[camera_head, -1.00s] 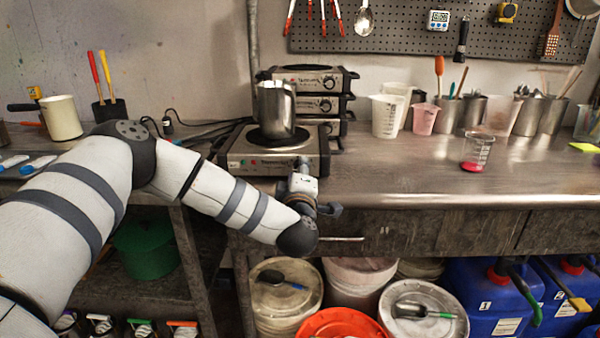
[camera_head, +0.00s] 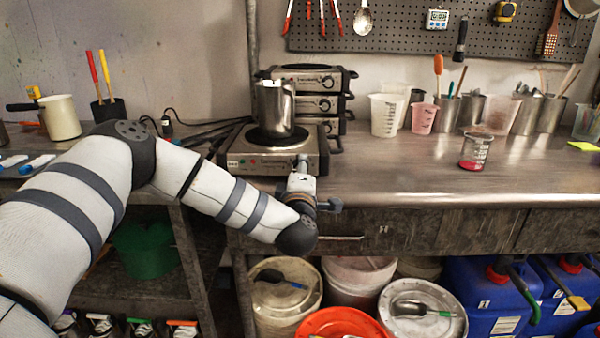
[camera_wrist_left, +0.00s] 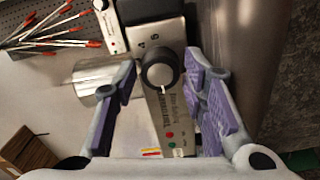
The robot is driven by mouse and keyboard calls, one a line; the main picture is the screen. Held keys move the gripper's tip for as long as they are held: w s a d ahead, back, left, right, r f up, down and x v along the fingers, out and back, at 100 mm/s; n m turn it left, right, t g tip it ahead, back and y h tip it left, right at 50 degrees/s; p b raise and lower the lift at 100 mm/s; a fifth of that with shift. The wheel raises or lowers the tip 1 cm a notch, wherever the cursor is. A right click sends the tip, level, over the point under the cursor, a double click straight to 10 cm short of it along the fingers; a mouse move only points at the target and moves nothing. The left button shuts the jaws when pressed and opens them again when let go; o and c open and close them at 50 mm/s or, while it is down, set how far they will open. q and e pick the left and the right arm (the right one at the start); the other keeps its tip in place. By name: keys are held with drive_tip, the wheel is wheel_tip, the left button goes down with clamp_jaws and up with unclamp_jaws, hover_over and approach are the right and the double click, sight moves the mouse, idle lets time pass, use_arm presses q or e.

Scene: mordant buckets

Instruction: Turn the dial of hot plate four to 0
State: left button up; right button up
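The front hot plate (camera_head: 240,160) stands on the bench at the counter edge with a metal pitcher (camera_head: 273,108) on its top. Its black round dial (camera_wrist_left: 160,70) shows in the left wrist view, with printed digits beside it; the pointer setting is too small to read. My left gripper (camera_head: 302,165) is at the right end of the hot plate's front. In the left wrist view its two purple-padded fingers (camera_wrist_left: 160,62) stand open on either side of the dial, with gaps visible. In the head view the gripper hides the dial. My right gripper is not in view.
More hot plates (camera_head: 322,79) are stacked behind. A beaker with red contents (camera_head: 475,152) stands on the bench to the right. Measuring cups (camera_head: 386,115) and tool pots are at the back. Buckets (camera_head: 285,295) and blue canisters (camera_head: 492,300) are below.

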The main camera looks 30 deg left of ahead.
use_arm(q)
drive_tip(key=v, duration=1.2)
drive_tip(key=s+d+f+m+g+h, duration=0.2)
drive_tip(key=s+d+f+m+h, duration=0.3)
drive_tip(key=f, duration=0.4)
drive_tip(key=s+d+f+m+g+h, duration=0.2)
drive_tip(key=s+d+f+m+h, duration=0.15)
drive_tip(key=d+f+m, duration=0.45)
drive_tip(key=s+d+f+m+g+h, duration=0.1)
drive_tip(key=s+f+m+g+h, duration=0.3)
drive_tip(key=s+f, duration=0.75)
drive_tip(key=s+a+m+g+y, duration=0.1)
drive_tip(key=s+a+g, duration=0.1)
drive_tip(key=s, duration=0.5)
drive_tip(key=s+a+f+m+g+y, duration=0.1)
drive_tip(key=s+g, duration=0.3)
drive_tip(key=s, duration=0.4)
drive_tip(key=s+a+f+m+g+y, duration=0.1)
drive_tip(key=s+a+m+g, duration=0.1)
drive_tip(key=s, duration=0.6)
drive_tip(key=shift+a+m+g+p, duration=0.45)
drive_tip(key=shift+a+g, duration=0.15)
drive_tip(key=shift+g, duration=0.4)
